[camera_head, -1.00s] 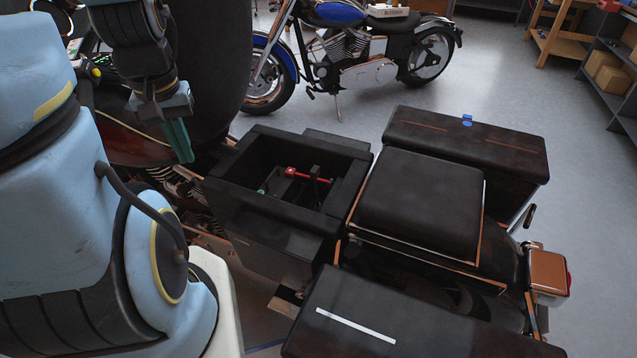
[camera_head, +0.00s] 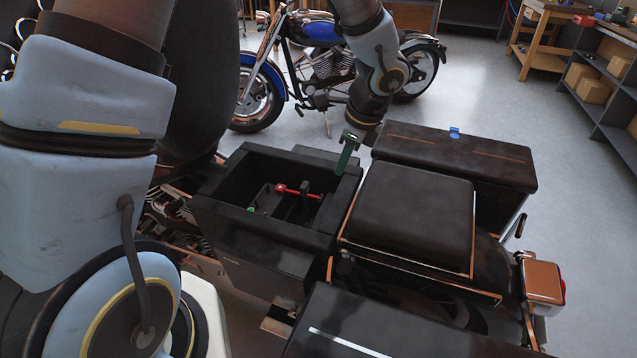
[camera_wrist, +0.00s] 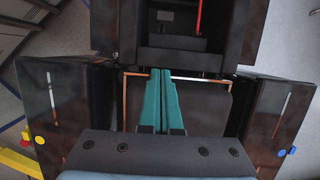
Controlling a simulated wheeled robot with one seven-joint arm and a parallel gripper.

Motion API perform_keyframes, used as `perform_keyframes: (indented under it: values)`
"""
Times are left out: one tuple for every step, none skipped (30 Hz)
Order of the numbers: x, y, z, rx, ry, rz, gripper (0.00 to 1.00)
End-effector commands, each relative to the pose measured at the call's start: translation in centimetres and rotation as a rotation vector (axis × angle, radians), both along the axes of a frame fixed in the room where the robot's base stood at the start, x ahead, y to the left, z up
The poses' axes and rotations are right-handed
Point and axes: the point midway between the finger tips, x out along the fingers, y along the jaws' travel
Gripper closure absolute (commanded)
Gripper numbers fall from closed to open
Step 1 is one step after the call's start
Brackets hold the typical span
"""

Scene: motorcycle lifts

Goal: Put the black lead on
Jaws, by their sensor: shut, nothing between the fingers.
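My gripper (camera_head: 345,160) has teal fingers, shut and empty, pointing down near the right rear corner of the open black box (camera_head: 265,258) on the near motorcycle. In the wrist view the shut fingers (camera_wrist: 161,72) lie over the seat (camera_wrist: 205,100), just short of the box. Inside the box are a red lead (camera_head: 298,190), a small green piece (camera_head: 251,209) and a dark upright piece (camera_head: 304,208). The red lead also shows in the wrist view (camera_wrist: 198,18). I cannot tell whether the dark piece is the black lead. The box walls hide part of its floor.
A black seat pad (camera_head: 410,215) is right of the box. Hard side cases stand at the far side (camera_head: 460,155) and near side (camera_head: 370,320). A blue motorcycle (camera_head: 325,35) is behind. Shelving (camera_head: 610,95) is at right; open floor lies between.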

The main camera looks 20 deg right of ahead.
Motion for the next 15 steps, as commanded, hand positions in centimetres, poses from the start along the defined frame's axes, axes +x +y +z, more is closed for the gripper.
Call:
perform_keyframes:
  values:
    - [0.0,-0.1,-0.3,0.003,0.001,-0.009,1.0]
    - [0.1,-0.1,-0.6,0.004,0.0,-0.01,1.0]
    - [0.2,0.0,-1.0,0.005,-0.001,-0.01,1.0]
    - [0.3,0.1,-1.3,0.005,0.001,-0.01,1.0]
    - [0.4,0.2,-1.8,0.005,0.002,-0.009,1.0]
    - [0.5,0.3,-2.4,0.004,0.002,-0.008,1.0]
    - [0.7,0.4,-3.0,0.006,0.002,-0.008,1.0]
    - [0.9,0.5,-3.6,0.006,0.003,-0.006,1.0]
    - [1.1,0.6,-4.4,0.006,0.003,-0.006,1.0]
    - [1.2,0.7,-5.0,0.006,0.003,-0.007,1.0]
    - [1.4,0.8,-5.6,0.004,0.002,-0.006,1.0]
    - [1.7,0.9,-6.4,0.006,0.003,-0.006,1.0]
    - [1.8,1.0,-7.0,0.005,0.003,-0.005,1.0]
    - [1.9,1.1,-7.6,0.005,0.003,-0.006,1.0]
    - [2.2,1.2,-8.4,0.005,0.002,-0.003,1.0]
